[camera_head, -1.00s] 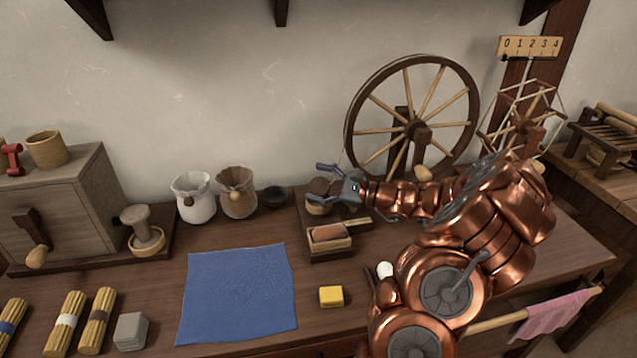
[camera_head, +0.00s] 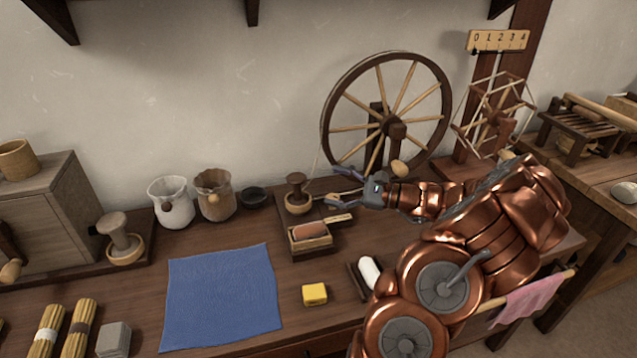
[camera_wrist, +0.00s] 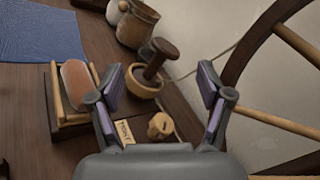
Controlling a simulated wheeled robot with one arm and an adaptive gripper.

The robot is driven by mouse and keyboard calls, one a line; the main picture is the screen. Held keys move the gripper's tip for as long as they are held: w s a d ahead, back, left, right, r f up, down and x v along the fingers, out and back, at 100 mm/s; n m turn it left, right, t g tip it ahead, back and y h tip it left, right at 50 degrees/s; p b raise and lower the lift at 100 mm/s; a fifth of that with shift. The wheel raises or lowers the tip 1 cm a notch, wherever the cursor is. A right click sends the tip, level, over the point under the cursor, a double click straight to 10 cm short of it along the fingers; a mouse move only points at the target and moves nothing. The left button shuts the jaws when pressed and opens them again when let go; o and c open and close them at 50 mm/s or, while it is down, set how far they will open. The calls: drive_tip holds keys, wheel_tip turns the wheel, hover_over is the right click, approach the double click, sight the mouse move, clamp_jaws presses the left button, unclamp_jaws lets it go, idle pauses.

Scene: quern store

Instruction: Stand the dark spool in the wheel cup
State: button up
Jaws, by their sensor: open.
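The dark spool (camera_head: 296,182) stands upright in the pale wooden wheel cup (camera_head: 298,209), near the foot of the spinning wheel (camera_head: 325,141). My gripper (camera_head: 338,186) is open and empty, just right of the spool and apart from it. In the wrist view the spool (camera_wrist: 165,47) rises from the cup (camera_wrist: 145,89), beyond and between the open fingers (camera_wrist: 160,80). The spool's lower end is hidden inside the cup.
A tray with a reddish roll (camera_head: 308,231) lies in front of the cup. A small tag (camera_wrist: 123,131) and a wooden knob (camera_wrist: 160,125) lie close to my fingers. A blue cloth (camera_head: 222,297), yellow block (camera_head: 314,294) and pots (camera_head: 214,196) are left.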

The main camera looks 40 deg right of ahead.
drive_tip(key=a+n+g, duration=0.1)
drive_tip(key=a, duration=0.1)
drive_tip(key=a+r+n+g+y, duration=0.1)
drive_tip(key=a, duration=0.1)
drive_tip(key=a+n+y, duration=0.1)
drive_tip(key=a, duration=0.1)
drive_tip(key=shift+a+r+g, duration=0.25)
drive_tip(key=shift+a+g, duration=0.1)
drive_tip(key=shift+g, duration=0.05)
drive_tip(key=s+a+r+n+g+y, duration=0.1)
drive_tip(key=s+a+n+g, duration=0.2)
drive_tip(key=a+n+g, duration=1)
drive_tip(key=s+a+f+h, duration=0.1)
drive_tip(key=s+a+h, duration=0.1)
drive_tip(key=s+a, duration=0.4)
drive_tip(key=s+a+f+h, duration=0.1)
drive_tip(key=s+a, duration=0.3)
drive_tip(key=a, duration=0.5)
drive_tip(key=s+d+f+n+g+h, duration=0.1)
drive_tip(key=s+d+n+h, duration=0.1)
drive_tip(key=s+h, duration=0.3)
drive_tip(key=s+d+f+n+g+h, duration=0.1)
drive_tip(key=s+n+h, duration=0.3)
drive_tip(key=s, duration=0.6)
drive_tip(key=shift+d+n+h, duration=0.4)
drive_tip(key=shift+d+h, duration=0.1)
drive_tip(key=shift+d, duration=0.3)
drive_tip(key=shift+w, duration=0.1)
